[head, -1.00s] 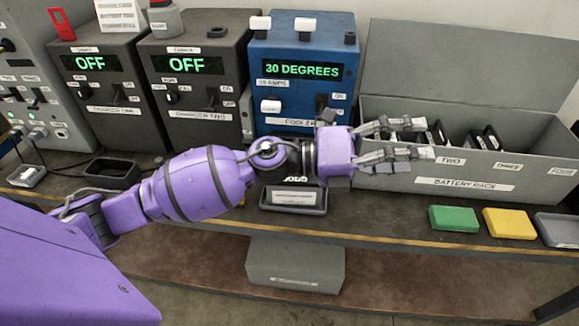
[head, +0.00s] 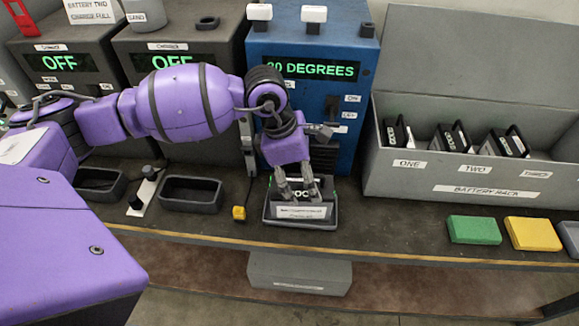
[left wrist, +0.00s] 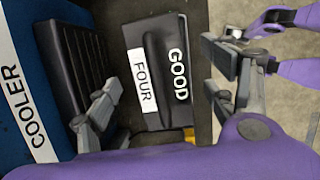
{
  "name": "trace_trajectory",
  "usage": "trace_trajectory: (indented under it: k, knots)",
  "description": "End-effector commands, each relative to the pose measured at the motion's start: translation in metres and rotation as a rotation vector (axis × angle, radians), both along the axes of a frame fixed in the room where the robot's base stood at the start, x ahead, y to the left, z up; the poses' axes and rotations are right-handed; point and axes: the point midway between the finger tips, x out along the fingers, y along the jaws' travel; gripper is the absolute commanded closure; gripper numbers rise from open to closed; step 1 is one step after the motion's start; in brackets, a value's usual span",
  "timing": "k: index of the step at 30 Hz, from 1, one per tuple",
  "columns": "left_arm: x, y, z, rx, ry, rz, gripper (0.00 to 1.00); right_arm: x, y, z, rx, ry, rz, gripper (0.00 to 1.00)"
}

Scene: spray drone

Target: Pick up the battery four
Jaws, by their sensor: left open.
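The battery four (head: 303,191) is a dark block in the grey tray (head: 272,214) in front of the blue cooler (head: 345,108). In the left wrist view the battery (left wrist: 162,70) shows its FOUR label and GOOD text. My left gripper (head: 298,187) points down at the tray. In the left wrist view its open fingers (left wrist: 165,100) are on either side of the battery, with space visible on the right side. I cannot tell whether the left finger touches it. My right gripper is not in view.
A grey battery rack (head: 500,190) stands at the right with batteries in slots one, two and three. Green (head: 474,230) and yellow (head: 533,233) blocks lie in front of it. An empty tray (head: 190,195) and a small yellow object (head: 239,213) lie to the left on the shelf.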

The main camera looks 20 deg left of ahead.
Motion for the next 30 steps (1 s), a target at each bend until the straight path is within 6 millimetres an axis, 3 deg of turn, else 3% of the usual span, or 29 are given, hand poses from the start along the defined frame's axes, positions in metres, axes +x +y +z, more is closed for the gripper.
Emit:
trace_trajectory:
  k: [9,17,30]
  knots:
    - [0.005,-0.013,-0.038,-0.002,-0.002,-0.001,0.23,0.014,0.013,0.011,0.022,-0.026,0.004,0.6]
    - [0.005,-0.013,-0.041,-0.002,-0.002,-0.001,0.23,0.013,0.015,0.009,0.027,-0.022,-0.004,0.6]
    - [0.005,-0.013,-0.041,-0.002,-0.002,0.0,0.81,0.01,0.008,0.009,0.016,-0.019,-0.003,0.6]
